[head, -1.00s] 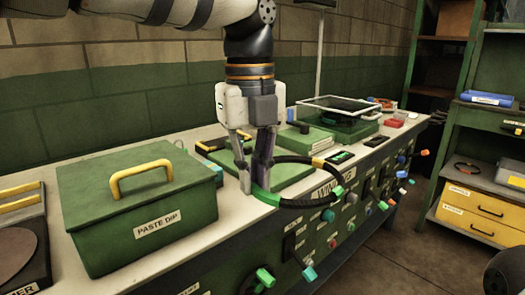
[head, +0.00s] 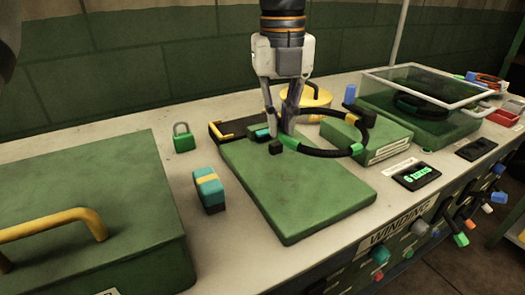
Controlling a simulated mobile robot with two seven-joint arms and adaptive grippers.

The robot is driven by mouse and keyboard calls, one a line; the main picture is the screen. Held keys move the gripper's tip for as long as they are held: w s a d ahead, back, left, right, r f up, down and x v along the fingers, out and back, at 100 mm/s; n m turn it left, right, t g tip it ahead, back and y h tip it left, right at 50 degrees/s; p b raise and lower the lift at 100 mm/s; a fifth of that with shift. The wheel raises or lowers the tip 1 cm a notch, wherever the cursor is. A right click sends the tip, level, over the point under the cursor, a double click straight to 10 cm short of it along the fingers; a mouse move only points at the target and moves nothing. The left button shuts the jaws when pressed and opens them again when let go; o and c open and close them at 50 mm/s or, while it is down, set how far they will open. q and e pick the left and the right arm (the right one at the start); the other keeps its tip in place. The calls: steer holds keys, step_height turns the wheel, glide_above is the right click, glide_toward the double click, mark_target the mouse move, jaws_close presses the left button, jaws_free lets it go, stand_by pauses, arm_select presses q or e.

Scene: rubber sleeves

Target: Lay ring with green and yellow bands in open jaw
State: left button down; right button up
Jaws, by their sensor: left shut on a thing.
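My left gripper (head: 283,132) points down over the far part of a flat green board and is shut on a black ring (head: 322,153). The ring has a green band (head: 357,149) at its right front and a yellow band (head: 322,119) at its back. It extends right from the fingers, past the board's edge and over a green slab (head: 366,140). Whether it touches the slab is unclear. A black piece with a yellow edge (head: 236,128), left of the fingers, may be the open jaw; the gripper partly hides this area. My right gripper is out of view.
The green board (head: 300,200) is bare in front. A teal-and-yellow block (head: 209,190) and a green padlock (head: 183,138) stand left of it. A large green box (head: 90,215) fills the left front. A clear-lidded green case (head: 420,95) stands at the right.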

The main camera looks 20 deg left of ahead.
arm_select(q)
glide_above(252, 168)
step_height(252, 168, down, 7)
steer(key=shift+r, duration=0.15)
steer(key=shift+f, duration=1.5)
steer(key=shift+f, duration=0.1)
steer(key=c, duration=1.7)
jaws_free()
step_height(252, 168, up, 12)
steer(key=shift+a, duration=0.1)
